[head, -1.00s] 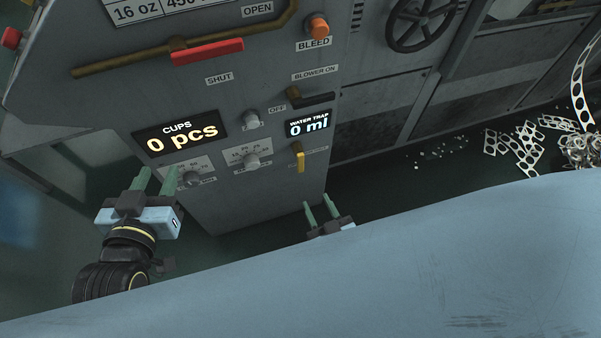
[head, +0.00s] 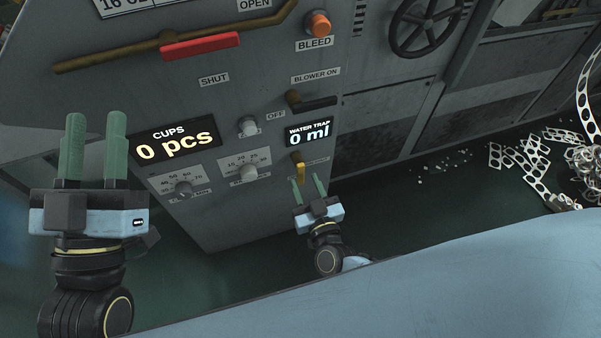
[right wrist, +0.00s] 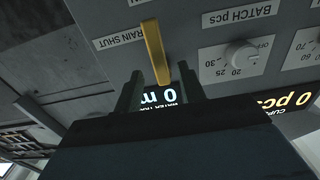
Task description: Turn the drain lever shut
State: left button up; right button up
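The drain lever is a short yellow handle (head: 300,170) on the panel's lower right, under the water trap display, hanging down. In the right wrist view the yellow lever (right wrist: 153,48) sits beside the DRAIN SHUT label, its free end appearing between my fingertips. My right gripper (head: 306,180) is open with green fingers just below the lever; it also shows in the right wrist view (right wrist: 160,82). I cannot tell whether the fingers touch the lever. My left gripper (head: 95,125) is open and empty at the left, in front of the panel.
The water trap display (head: 310,133) reads 0 ml and the cups display (head: 173,140) 0 pcs. Knobs (head: 249,170), a black-handled blower lever (head: 315,102), an orange bleed button (head: 319,24) and a red-gripped lever (head: 200,46) are nearby. Scrap strips (head: 535,160) lie right.

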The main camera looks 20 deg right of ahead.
aim_at(301, 174)
pick_arm(q)
jog(key=shift+s+a+r+t+b, duration=0.2)
jog(key=shift+s+r+t+b, duration=0.5)
jog(key=shift+t, duration=0.6)
pick_arm(e)
jog(key=shift+w, duration=2.35)
grip_shut()
